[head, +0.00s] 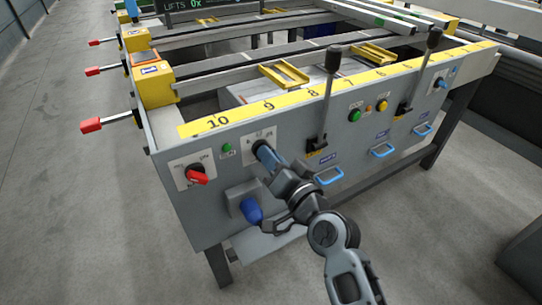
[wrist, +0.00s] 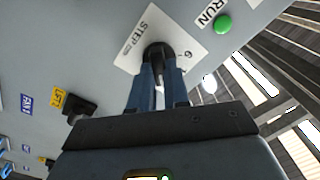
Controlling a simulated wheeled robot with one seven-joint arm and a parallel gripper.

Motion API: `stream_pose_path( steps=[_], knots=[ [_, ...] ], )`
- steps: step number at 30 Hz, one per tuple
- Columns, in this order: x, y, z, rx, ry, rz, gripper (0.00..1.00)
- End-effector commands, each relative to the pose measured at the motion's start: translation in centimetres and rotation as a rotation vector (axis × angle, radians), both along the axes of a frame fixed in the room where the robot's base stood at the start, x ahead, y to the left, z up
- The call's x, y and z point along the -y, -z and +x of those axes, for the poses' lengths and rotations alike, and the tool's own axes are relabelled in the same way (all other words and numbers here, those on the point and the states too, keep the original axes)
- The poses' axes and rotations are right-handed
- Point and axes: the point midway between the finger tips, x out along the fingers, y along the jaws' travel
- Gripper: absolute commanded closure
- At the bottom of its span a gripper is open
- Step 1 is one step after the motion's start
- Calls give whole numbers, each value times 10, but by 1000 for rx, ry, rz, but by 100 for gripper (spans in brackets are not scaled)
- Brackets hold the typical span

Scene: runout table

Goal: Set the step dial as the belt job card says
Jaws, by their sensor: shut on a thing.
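The step dial's white plate (head: 250,147) is on the grey front panel, below the yellow number strip. In the wrist view the plate (wrist: 135,38) reads STEP (cm), with a 6 visible near its right side. My gripper (head: 262,150) reaches the panel there. In the wrist view my gripper (wrist: 158,68) is shut on the dark dial knob (wrist: 157,49), one finger on each side. The fingers hide most of the knob and part of the scale, so I cannot read its setting. I cannot make out a belt job card.
A red rotary switch (head: 197,175) is left of the dial, with a green button (head: 227,148) marked RUN in the wrist view (wrist: 223,24). A blue knob (head: 251,210) sits below. Black levers (head: 330,90) and blue handles (head: 329,177) are to the right.

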Motion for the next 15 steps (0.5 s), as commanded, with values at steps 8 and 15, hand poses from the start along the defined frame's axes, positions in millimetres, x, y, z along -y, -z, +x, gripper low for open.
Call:
stream_pose_path(
  steps=[8, 15],
  knots=[
    [1, 1, 0, -30, 1, 44, 100],
    [1, 1, 0, -32, 2, 47, 100]
  ],
)
